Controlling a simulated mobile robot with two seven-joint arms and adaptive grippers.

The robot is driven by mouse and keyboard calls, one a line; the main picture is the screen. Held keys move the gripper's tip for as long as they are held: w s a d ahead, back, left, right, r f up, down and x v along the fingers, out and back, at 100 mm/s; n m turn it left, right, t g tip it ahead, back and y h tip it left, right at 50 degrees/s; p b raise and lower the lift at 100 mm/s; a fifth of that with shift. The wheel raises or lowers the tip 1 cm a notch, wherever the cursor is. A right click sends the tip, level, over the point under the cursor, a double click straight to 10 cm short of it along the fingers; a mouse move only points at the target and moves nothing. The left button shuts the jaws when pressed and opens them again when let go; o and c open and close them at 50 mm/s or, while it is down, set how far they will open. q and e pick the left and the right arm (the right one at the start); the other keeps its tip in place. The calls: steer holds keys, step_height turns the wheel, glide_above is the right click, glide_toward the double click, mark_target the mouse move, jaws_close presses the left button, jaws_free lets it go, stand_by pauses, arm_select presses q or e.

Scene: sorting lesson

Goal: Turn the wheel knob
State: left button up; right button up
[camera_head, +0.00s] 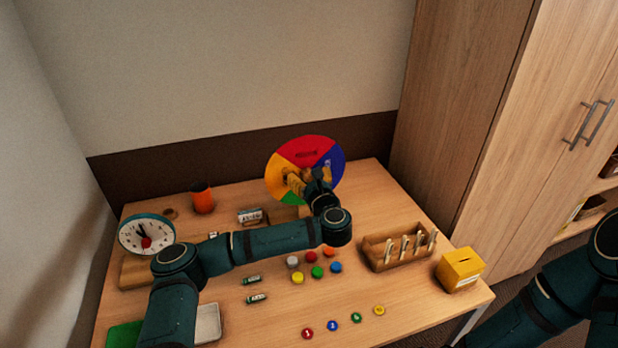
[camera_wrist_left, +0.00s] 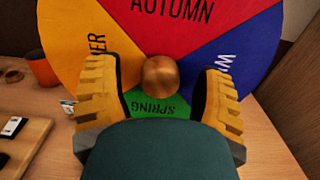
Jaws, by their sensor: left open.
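The season wheel (camera_head: 305,150) stands at the back of the table, with red, blue, green and yellow sectors. In the left wrist view the wheel (camera_wrist_left: 175,28) shows AUTUMN at the top and SPRING upside down at the bottom. Its round brown wooden knob (camera_wrist_left: 160,76) is at the centre. My left gripper (camera_head: 308,180) is in front of the wheel. In the wrist view its yellow fingers (camera_wrist_left: 159,84) are spread on either side of the knob, with visible gaps. In the head view my gripper hides the knob. My right gripper is out of view.
A clock (camera_head: 146,234) and an orange cup (camera_head: 202,197) stand at the left. A wooden peg holder (camera_head: 378,254) and a yellow box (camera_head: 460,269) stand at the right. Several coloured caps lie mid-table, and several numbered discs lie near the front.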

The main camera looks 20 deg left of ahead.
arm_select(q)
jaws_close()
stand_by(0.4)
